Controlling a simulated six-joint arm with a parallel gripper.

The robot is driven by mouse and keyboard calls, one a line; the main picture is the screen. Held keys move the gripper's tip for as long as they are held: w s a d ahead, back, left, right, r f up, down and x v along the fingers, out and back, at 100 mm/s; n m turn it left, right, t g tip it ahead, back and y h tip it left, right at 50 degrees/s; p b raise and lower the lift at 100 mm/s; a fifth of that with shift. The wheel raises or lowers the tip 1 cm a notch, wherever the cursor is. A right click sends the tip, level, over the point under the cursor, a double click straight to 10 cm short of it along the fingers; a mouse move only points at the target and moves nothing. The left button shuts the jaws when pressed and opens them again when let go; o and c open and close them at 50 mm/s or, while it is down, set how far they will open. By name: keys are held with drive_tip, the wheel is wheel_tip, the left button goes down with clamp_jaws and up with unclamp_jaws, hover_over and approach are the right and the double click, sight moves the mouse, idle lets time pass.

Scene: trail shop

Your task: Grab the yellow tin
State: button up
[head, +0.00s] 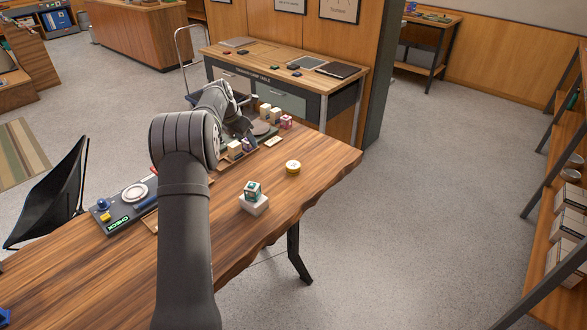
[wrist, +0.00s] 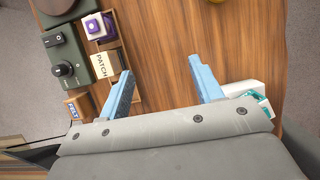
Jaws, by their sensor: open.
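The yellow tin (head: 293,167) is a short round tin with a yellow side and a pale top with dark marking. It stands upright on the wooden table, near the right edge in the head view. In the wrist view only a sliver of yellow, likely the tin (wrist: 218,1), shows at the top edge. My gripper (wrist: 160,68) is open, with blue fingers wide apart and bare wood between them. It is apart from the tin. In the head view my arm hides most of the gripper.
A white block (head: 254,204) with a teal-and-white cube (head: 252,189) on it stands in front of the tin; the block (wrist: 245,88) is close to the right finger. A divided tray with a PATCH box (wrist: 105,65) and purple box (wrist: 95,27) lies left. Wood around the tin is clear.

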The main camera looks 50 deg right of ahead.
drive_tip(key=o, duration=0.4)
drive_tip(key=shift+o, duration=0.2)
wheel_tip(320, 180, up, 4)
drive_tip(key=m+t, duration=0.1)
drive_tip(key=m, duration=3.2)
hover_over(293, 165)
drive_tip(key=s+a, duration=0.2)
drive_tip(key=a, duration=0.5)
drive_tip(key=x, duration=1.7)
drive_tip(key=shift+w+d, duration=0.1)
drive_tip(key=shift+w, duration=0.2)
